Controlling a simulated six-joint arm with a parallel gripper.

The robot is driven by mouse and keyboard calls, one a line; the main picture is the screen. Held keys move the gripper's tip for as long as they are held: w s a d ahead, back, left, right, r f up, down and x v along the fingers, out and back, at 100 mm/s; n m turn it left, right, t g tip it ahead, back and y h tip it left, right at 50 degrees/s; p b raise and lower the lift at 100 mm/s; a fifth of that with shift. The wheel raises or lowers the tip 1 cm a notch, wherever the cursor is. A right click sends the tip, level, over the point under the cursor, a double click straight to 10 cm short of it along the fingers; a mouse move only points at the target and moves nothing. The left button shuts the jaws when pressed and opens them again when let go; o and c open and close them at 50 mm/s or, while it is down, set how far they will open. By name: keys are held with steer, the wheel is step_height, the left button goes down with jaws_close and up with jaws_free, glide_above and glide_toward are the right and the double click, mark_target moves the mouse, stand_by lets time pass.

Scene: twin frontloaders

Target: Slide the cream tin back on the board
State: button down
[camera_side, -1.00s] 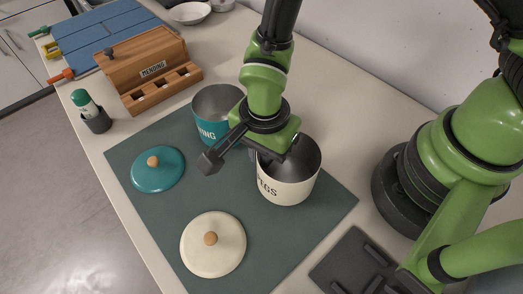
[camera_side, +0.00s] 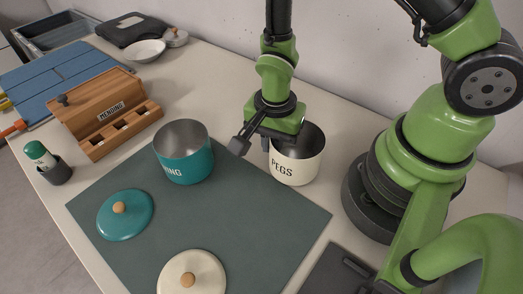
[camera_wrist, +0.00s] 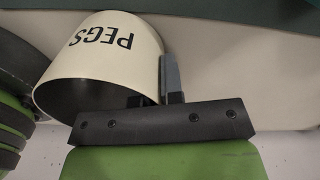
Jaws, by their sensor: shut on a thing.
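The cream tin (camera_side: 297,160) marked PEGS stands upright and open at the back right edge of the dark green board (camera_side: 215,215). Its base looks to be at or just past that edge; I cannot tell exactly. My gripper (camera_side: 268,143) is shut on the left part of its rim. In the wrist view the cream tin (camera_wrist: 110,55) shows with its mouth toward me. There my gripper (camera_wrist: 158,92) has one finger inside the wall and one outside. The cream lid (camera_side: 190,275) with a wooden knob lies at the board's front.
A teal tin (camera_side: 185,160) stands to the left at the board's back, with a teal lid (camera_side: 126,215) in front. A wooden MENDING box (camera_side: 105,115) and a green-capped bottle (camera_side: 45,162) stand further left. A white wall is behind.

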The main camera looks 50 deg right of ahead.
steer(key=shift+d, duration=2.6)
steer(key=c, duration=1.2)
jaws_free()
step_height(320, 180, up, 10)
steer(key=shift+f, duration=0.1)
